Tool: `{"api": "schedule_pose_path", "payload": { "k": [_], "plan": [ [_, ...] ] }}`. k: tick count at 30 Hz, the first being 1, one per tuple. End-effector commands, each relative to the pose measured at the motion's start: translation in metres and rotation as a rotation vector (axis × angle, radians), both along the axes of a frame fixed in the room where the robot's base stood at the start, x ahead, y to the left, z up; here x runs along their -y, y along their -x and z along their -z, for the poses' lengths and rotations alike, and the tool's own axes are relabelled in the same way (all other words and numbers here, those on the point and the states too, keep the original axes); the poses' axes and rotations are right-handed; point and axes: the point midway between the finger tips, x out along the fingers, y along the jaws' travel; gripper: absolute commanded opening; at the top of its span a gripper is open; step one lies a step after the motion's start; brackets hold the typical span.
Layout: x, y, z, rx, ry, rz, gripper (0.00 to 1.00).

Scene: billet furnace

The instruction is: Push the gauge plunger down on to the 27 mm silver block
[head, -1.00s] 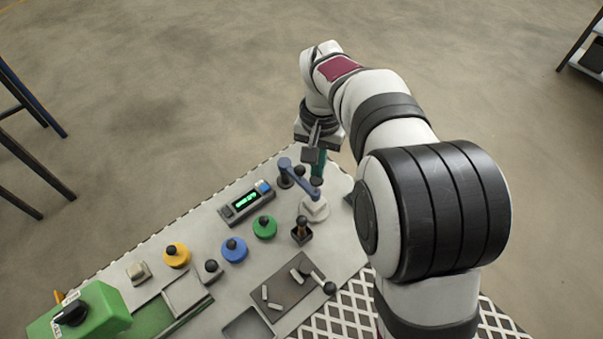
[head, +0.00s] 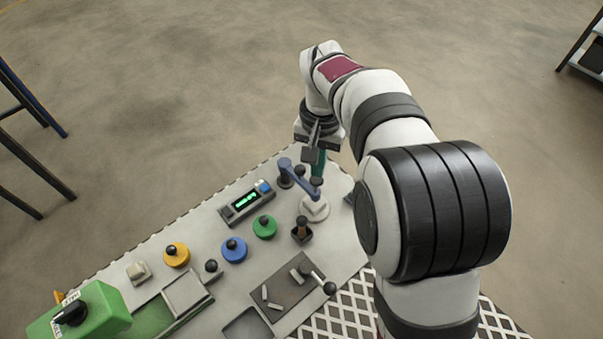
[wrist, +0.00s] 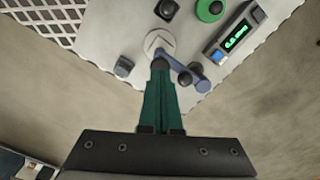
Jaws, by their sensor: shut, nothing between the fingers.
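The gauge stands at the far right corner of the table, with a blue arm (head: 303,180) reaching over a round white base. The arm also shows in the wrist view (wrist: 182,70). The dark plunger knob (head: 316,182) is at the arm's end; in the wrist view it shows at my fingertips (wrist: 160,64). A pale silver block (head: 315,207) lies on the base below the plunger. My gripper (head: 318,176) is shut, with its green fingers together and pointing down at the knob. They look to be touching or just above it; I cannot tell which.
A display box (head: 246,204) with green digits stands left of the gauge. Green (head: 265,229), blue (head: 234,251) and yellow (head: 176,257) knobbed discs line the table. A dark holder (head: 302,235) stands in front of the gauge. A dark mat (head: 290,292) holds small pale pieces.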

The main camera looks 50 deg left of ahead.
Motion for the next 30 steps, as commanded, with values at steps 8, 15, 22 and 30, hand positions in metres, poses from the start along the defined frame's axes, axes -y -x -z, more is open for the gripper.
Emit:
{"api": "schedule_pose_path", "payload": {
  "k": [8,15,22,30],
  "plan": [
    [0.0,0.0,0.0,0.0,0.0,0.0,0.0],
    [0.0,0.0,0.0,0.0,0.0,0.0,0.0],
    [0.0,0.0,0.006,-0.001,0.0,0.0,0.0],
    [0.0,0.0,0.015,0.0,0.001,0.0,0.0]
  ]
}}
